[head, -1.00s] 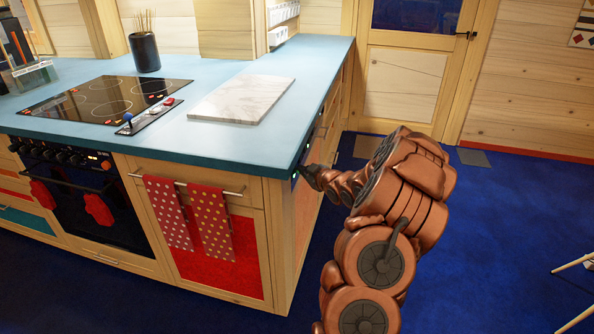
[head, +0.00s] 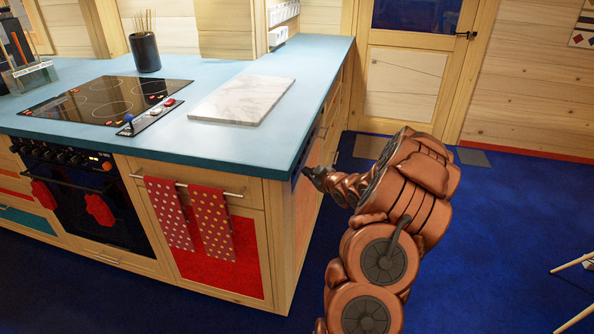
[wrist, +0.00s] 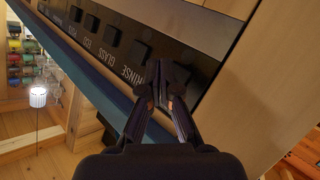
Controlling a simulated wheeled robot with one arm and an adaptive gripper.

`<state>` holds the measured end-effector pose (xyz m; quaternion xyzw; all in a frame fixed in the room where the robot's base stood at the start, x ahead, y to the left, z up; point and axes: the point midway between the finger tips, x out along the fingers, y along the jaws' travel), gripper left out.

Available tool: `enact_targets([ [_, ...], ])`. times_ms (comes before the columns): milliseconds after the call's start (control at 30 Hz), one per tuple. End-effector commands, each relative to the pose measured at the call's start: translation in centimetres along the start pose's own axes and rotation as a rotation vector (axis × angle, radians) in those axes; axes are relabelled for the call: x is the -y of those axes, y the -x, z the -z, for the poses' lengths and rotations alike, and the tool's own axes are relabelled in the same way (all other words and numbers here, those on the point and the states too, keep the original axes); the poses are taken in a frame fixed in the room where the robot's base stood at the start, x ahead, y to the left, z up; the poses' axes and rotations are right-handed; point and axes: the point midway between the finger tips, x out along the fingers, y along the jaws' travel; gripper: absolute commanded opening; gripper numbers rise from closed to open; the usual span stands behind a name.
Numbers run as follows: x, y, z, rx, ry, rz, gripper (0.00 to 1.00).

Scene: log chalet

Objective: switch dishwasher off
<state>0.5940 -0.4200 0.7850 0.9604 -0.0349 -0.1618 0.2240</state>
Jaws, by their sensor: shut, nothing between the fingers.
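The dishwasher's black control panel (wrist: 125,47) runs diagonally across the wrist view. It carries a row of square black buttons with white labels; RINSE, GLASS and ECO are readable. The RINSE button (wrist: 141,51) is just left of my fingertips. More buttons lie toward the upper left, where the lettering is too small to read surely. My gripper (wrist: 166,72) is shut and empty, its tips in front of the panel's lower right part. Whether they touch it I cannot tell. In the head view my gripper (head: 307,171) is at the island's right side, just below the countertop edge.
The blue countertop (head: 215,155) overhangs the panel side. A marble board (head: 243,99) and a cooktop (head: 105,98) are on it. Red dotted towels (head: 212,220) hang at the front. Open blue floor (head: 500,220) lies to the right, before a wooden door (head: 404,85).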

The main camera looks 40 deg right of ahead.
Motion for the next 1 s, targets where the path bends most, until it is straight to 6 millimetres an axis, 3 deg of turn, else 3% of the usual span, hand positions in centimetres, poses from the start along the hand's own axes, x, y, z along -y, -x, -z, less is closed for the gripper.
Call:
enact_targets([
  [600,-2.7,3.5,-2.4,0.001,0.000,-0.001,0.00],
  [1000,-2.8,3.9,-2.8,0.001,0.000,0.000,0.00],
])
